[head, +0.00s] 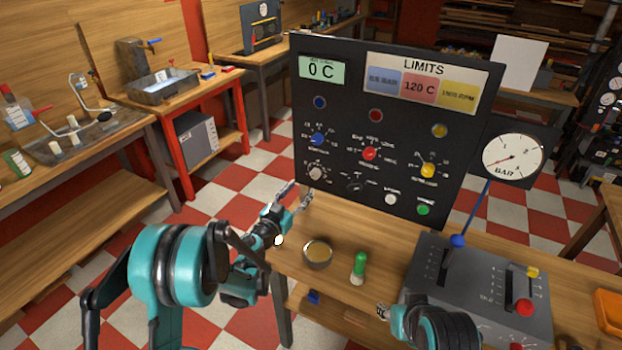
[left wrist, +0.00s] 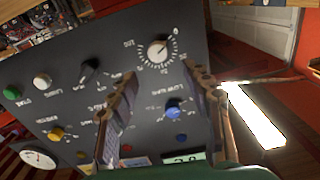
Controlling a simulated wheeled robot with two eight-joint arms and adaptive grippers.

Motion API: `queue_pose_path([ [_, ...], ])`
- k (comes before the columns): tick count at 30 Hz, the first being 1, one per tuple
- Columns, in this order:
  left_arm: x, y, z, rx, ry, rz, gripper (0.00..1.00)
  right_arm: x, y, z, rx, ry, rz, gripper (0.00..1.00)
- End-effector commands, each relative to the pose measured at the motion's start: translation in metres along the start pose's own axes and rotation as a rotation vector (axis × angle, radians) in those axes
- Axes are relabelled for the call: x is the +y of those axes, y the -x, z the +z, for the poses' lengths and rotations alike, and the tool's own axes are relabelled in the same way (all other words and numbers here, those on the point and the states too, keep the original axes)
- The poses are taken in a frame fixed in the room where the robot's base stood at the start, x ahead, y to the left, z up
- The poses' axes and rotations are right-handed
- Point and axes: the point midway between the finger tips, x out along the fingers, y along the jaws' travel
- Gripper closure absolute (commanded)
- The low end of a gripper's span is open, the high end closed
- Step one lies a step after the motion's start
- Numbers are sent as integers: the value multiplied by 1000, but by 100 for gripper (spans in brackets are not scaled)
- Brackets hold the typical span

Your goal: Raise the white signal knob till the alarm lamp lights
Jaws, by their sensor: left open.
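The white signal knob (head: 316,172) is at the lower left of the black upright panel (head: 330,130), in a dial of printed marks. In the left wrist view the white knob (left wrist: 157,50) lies just beyond my fingertips, its face clear. My left gripper (head: 298,196) is open just below and left of the knob in the head view; its two fingers (left wrist: 162,80) show apart and empty in the left wrist view. A round red lamp (head: 376,115) looks dark; I cannot read which lamp is the alarm. My right gripper (head: 384,311) is low near the table, its jaws unclear.
A blue knob (head: 317,139), red knob (head: 370,153) and yellow knob (head: 428,170) sit nearby on the panel. A bowl (head: 317,253) and green-topped object (head: 359,267) stand on the table below. A grey lever box (head: 480,290) stands at right.

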Motion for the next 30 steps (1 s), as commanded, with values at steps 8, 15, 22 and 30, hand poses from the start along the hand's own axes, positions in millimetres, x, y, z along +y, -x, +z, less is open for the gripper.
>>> queue_pose_path([
  [8, 4, -34, 6, -4, 0, 14, 50, 0, -7, 5, 0, 0, 0, 60],
  [15, 4, -69, 6, -4, 0, 12, 50, 0, -14, 10, 0, 0, 0, 60],
  [22, 3, -79, 4, -4, 0, 9, 50, 0, -14, 10, 0, 0, 0, 60],
  [30, 3, -78, 4, -4, 0, 9, 77, 0, -14, 10, 0, 0, 0, 60],
])
